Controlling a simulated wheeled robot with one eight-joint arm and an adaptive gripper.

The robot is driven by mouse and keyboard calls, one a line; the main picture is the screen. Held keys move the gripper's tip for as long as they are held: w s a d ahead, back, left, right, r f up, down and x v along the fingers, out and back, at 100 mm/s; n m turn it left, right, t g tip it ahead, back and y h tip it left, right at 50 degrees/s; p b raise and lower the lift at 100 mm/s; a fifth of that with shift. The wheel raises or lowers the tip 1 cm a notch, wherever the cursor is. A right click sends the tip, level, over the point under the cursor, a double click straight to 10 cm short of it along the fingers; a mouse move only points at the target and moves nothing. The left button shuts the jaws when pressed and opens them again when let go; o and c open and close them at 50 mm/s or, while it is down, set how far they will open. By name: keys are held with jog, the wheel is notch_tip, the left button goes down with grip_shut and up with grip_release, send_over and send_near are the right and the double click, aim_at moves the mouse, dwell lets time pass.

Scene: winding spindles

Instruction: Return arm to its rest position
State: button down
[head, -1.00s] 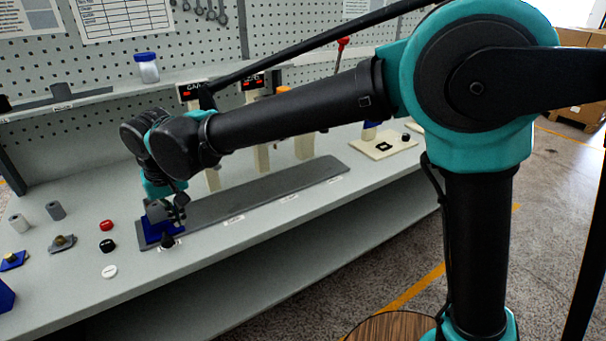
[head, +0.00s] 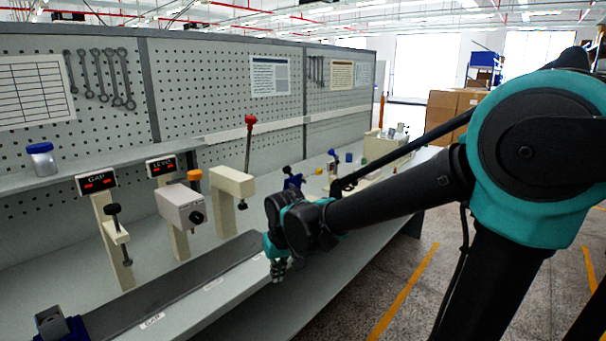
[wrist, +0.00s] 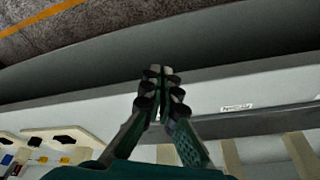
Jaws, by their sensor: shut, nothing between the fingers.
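My gripper (head: 279,270) hangs at the end of my teal and black arm, at the front edge of the workbench in the head view. In the wrist view my gripper (wrist: 161,82) has its fingertips together with nothing between them. The grey rail (head: 185,286) on the bench lies to the left of it in the head view. A blue block (head: 70,328) with a grey top sits at the rail's near left end, partly cut off by the frame.
The bench front edge (wrist: 190,79) passes behind my fingers. Posts with a GAP display (head: 97,184) and a LEVEL display (head: 161,166) stand behind the rail, beside a beige stand with a red-knobbed lever (head: 249,140). Open floor (head: 350,280) lies in front.

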jog(key=s+d+f+m, duration=0.2)
jog(key=s+d+f, duration=0.2)
jog(key=d, duration=0.9)
jog(key=s+d+f+m+t+h, duration=0.1)
jog(key=s+d+f, duration=0.3)
jog(key=d, duration=0.9)
jog(key=shift+s+f+m+h, duration=0.15)
jog(key=shift+s+m+h, duration=0.15)
jog(key=shift+s+m, duration=0.35)
jog(key=shift+w, duration=0.15)
